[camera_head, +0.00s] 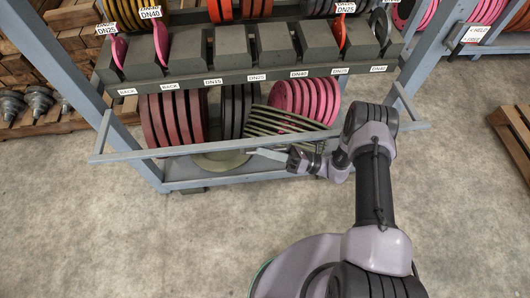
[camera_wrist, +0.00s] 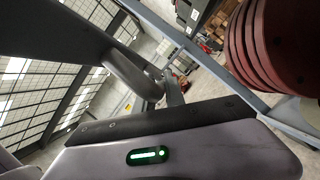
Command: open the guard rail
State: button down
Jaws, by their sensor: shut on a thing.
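The guard rail (camera_head: 200,150) is a long blue-grey bar across the front of the rack's lower level, joined to the side posts by short arms at both ends. It stands out in front of the discs. My gripper (camera_head: 272,154) reaches in from the right and is shut on the rail near its middle. The exact contact is small and partly hidden in the head view. In the wrist view, a grey bar, seemingly the rail (camera_wrist: 174,93), runs away beyond my gripper's dark finger (camera_wrist: 130,75).
A round olive disc (camera_head: 221,159) lies low on the rack. Wooden pallets (camera_head: 515,130) stand at the right. The concrete floor in front is clear.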

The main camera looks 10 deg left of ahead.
jog(key=c, duration=1.4)
grip_release()
jog(key=v, duration=1.7)
jog(key=shift+d+p, duration=0.2)
jog(key=shift+p, duration=0.15)
jog(key=shift+f, duration=0.1)
jog(key=shift+c, duration=0.3)
